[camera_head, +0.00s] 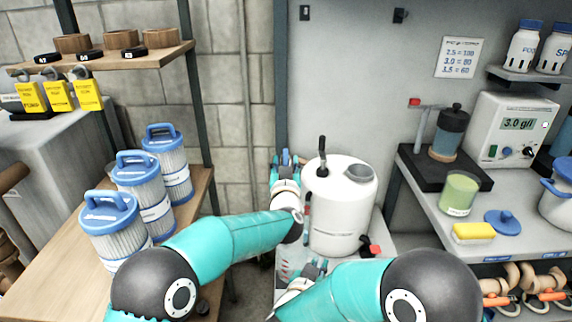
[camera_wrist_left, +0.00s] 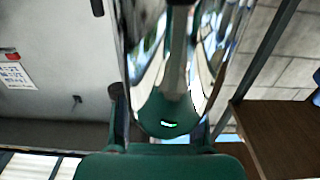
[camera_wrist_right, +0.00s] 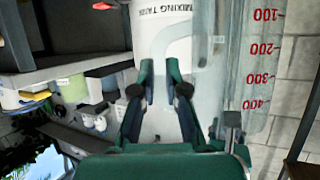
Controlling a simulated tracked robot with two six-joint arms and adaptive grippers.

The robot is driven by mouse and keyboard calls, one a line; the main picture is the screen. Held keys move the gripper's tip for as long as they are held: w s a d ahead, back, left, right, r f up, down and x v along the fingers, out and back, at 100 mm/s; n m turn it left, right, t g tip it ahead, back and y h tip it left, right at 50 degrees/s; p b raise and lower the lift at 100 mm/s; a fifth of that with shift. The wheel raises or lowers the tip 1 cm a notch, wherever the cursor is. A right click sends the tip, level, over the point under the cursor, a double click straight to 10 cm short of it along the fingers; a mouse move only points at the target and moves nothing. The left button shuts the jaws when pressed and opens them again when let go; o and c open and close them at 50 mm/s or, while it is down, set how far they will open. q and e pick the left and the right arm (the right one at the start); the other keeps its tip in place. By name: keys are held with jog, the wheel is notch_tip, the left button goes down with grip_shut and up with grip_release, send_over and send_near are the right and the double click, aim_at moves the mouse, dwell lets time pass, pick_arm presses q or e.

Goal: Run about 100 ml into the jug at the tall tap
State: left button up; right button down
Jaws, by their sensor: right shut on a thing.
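The clear jug (camera_wrist_right: 250,75) with red marks from 100 to 400 fills the right of the right wrist view. My right gripper (camera_wrist_right: 165,90) is shut on its pale handle. In the head view this gripper (camera_head: 308,272) is low, in front of the white tank (camera_head: 340,215), and the jug is mostly hidden there. My left gripper (camera_head: 287,160) is higher, left of the tank top, with its fingers apart. In its wrist view a shiny chrome surface (camera_wrist_left: 212,50) stands close before the palm. I cannot tell whether it is the tall tap. The jug's water level is unclear.
The tank has a black handle (camera_head: 322,155) on top and a low red-and-black tap (camera_head: 370,246). A thin post with a red knob (camera_head: 414,102) stands on the right bench. Blue-topped filter cartridges (camera_head: 137,182) line the left bench.

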pick_arm(q)
grip_shut()
jog(key=shift+w+d+r+n+g+y, duration=0.1)
jog(key=shift+d+n+y, duration=0.2)
jog(key=shift+n+y, duration=0.4)
jog(key=shift+d+n+g+y, duration=0.1)
jog(key=shift+d+n+y, duration=0.25)
jog(key=shift+y, duration=0.6)
jog(key=shift+w+d+r+n+g+y, duration=0.1)
jog(key=shift+d+n+y, duration=0.15)
jog(key=shift+n+y, duration=0.45)
jog(key=shift+o, duration=0.6)
grip_release()
jog(key=shift+f, duration=0.15)
jog(key=shift+s, duration=0.1)
